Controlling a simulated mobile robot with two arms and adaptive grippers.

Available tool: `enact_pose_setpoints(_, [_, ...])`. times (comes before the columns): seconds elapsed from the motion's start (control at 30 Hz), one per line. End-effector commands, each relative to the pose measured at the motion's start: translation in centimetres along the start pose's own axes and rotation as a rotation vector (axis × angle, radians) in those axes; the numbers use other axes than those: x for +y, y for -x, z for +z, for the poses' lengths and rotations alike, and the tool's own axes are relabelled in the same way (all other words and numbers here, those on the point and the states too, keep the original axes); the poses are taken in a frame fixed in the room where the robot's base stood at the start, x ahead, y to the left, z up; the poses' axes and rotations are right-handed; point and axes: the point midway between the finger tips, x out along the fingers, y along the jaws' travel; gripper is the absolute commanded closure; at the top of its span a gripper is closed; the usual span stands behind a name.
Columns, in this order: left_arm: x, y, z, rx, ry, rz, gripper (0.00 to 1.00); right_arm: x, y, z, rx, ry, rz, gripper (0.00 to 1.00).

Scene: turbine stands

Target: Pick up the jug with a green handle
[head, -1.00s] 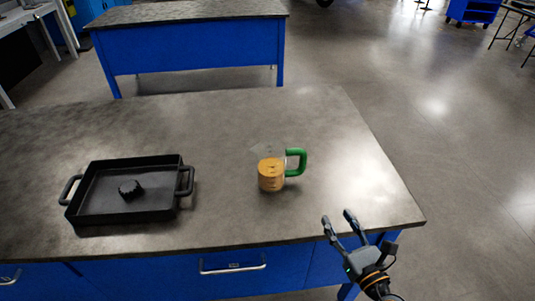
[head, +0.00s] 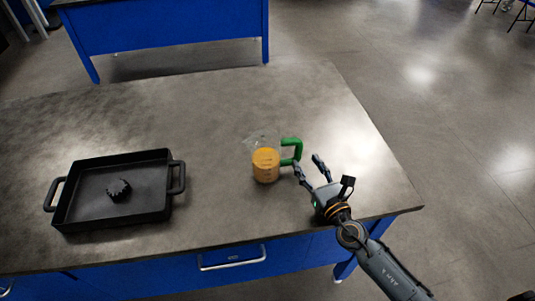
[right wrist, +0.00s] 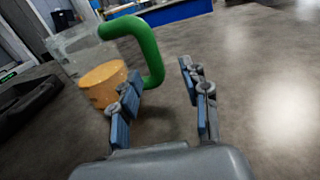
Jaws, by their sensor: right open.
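The clear jug (head: 265,163) stands upright on the grey table, with orange-yellow contents in its lower part. Its green handle (head: 297,150) points to the right. In the right wrist view the jug (right wrist: 102,83) and its green handle (right wrist: 150,52) are at the upper left. My right gripper (head: 309,164) is open and empty, just to the right of the jug and near the handle. In the right wrist view the left finger of my right gripper (right wrist: 157,80) overlaps the jug's lower part, and the handle's lower end shows between the fingers. Contact cannot be told. My left gripper is not in view.
A black two-handled tray (head: 78,214) holding a small dark knobbed part (head: 118,190) lies at the left of the table. The table (head: 215,110) is bare behind the jug and to the right. Another blue table (head: 170,35) stands beyond.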

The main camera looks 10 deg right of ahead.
Motion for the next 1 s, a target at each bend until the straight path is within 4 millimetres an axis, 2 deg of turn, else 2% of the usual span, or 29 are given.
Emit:
enact_pose_setpoints(0.2, [-0.3, 0.9, -1.7, 0.023, 0.000, -0.003, 0.11, 0.5, -2.4, 0.4, -0.001, -0.001, 0.000, 0.54])
enact_pose_setpoints(0.4, [-0.4, 1.1, -1.8, 0.026, 0.001, -0.005, 0.11, 0.7, -4.9, 0.1, 0.000, 0.000, 0.000, 0.54])
enact_pose_setpoints(0.67, [-0.7, 1.0, -1.5, 0.022, 0.003, -0.009, 0.11, 0.7, -5.3, 0.0, 0.001, 0.000, 0.000, 0.54])
enact_pose_setpoints(0.7, [-0.7, 1.0, -1.4, 0.021, 0.003, -0.009, 0.11, 0.7, -5.3, 0.0, 0.001, 0.000, 0.000, 0.56])
enact_pose_setpoints(0.9, [-0.7, 1.0, -1.0, 0.014, 0.003, -0.008, 0.11, 0.7, -5.3, 0.1, 0.001, 0.000, 0.000, 0.97])
enact_pose_setpoints(0.93, [-0.7, 1.0, -1.0, 0.014, 0.003, -0.008, 0.11, 0.7, -5.3, 0.0, 0.001, 0.000, 0.000, 1.00])
enact_pose_setpoints(1.0, [-0.7, 1.0, -1.0, 0.014, 0.003, -0.008, 0.11, 0.7, -5.3, 0.0, 0.001, 0.000, 0.000, 1.00])
